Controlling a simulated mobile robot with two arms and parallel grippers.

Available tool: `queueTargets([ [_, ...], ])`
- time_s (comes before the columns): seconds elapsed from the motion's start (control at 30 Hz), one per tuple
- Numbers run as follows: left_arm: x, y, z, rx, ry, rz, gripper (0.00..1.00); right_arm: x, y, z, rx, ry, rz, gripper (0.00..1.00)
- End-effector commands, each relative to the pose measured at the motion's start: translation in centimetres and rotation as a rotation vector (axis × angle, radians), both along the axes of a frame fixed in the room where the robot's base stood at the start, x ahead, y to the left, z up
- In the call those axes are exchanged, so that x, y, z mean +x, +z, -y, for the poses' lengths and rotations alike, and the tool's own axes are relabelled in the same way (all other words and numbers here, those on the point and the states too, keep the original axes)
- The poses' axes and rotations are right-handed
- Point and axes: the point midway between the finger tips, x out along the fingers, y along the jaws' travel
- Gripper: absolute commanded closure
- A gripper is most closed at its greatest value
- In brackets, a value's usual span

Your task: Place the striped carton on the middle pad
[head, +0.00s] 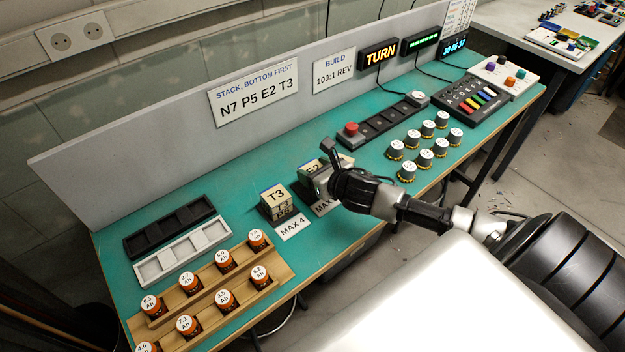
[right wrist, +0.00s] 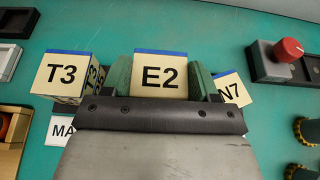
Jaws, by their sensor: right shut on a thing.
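I see nothing that is plainly a striped carton or a middle pad. My right gripper (head: 322,178) is shut on the cream block E2 (right wrist: 161,74), which has a blue top edge. Block E2 also shows in the head view (head: 312,168), partly hidden by the gripper. In the right wrist view the green fingers stand on both sides of it. Block T3 (right wrist: 62,75) stands to its left, on top of another block in the head view. Block N7 (right wrist: 233,91) is at its right, partly hidden. I cannot tell whether E2 touches what is below. My left gripper is not in view.
A MAX 4 label (head: 293,227) lies before the T3 stack. Black and white empty trays (head: 183,252) and a wooden rack (head: 270,268) of orange cells are at left. A red button (head: 351,129) and several white-topped knobs (head: 425,158) stand right. The back panel (head: 150,165) bounds the bench.

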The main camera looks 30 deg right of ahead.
Motion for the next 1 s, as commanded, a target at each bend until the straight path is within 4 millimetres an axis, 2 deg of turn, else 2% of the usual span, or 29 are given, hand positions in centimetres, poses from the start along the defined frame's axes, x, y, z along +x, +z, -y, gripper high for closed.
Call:
queueTargets([
  [0.13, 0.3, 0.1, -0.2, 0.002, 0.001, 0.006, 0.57, 0.6, -0.7, -0.5, 0.001, 0.001, -0.001, 0.69],
  [0.4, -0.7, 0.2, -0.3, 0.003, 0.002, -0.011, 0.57, 0.5, -4.2, -0.5, 0.001, 0.001, -0.001, 0.69],
  [0.8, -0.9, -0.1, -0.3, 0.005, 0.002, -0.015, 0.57, 0.5, -4.8, -0.5, -0.001, 0.003, -0.001, 0.69],
  [0.83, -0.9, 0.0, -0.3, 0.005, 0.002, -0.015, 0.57, 0.5, -4.7, -0.4, -0.001, 0.003, -0.001, 0.36],
  [0.97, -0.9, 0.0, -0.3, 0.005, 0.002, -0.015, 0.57, 0.5, -4.7, -0.4, -0.001, 0.003, -0.001, 0.16],
  [1.0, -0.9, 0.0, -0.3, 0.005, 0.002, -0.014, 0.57, 0.5, -4.7, -0.4, -0.001, 0.003, -0.001, 0.15],
])
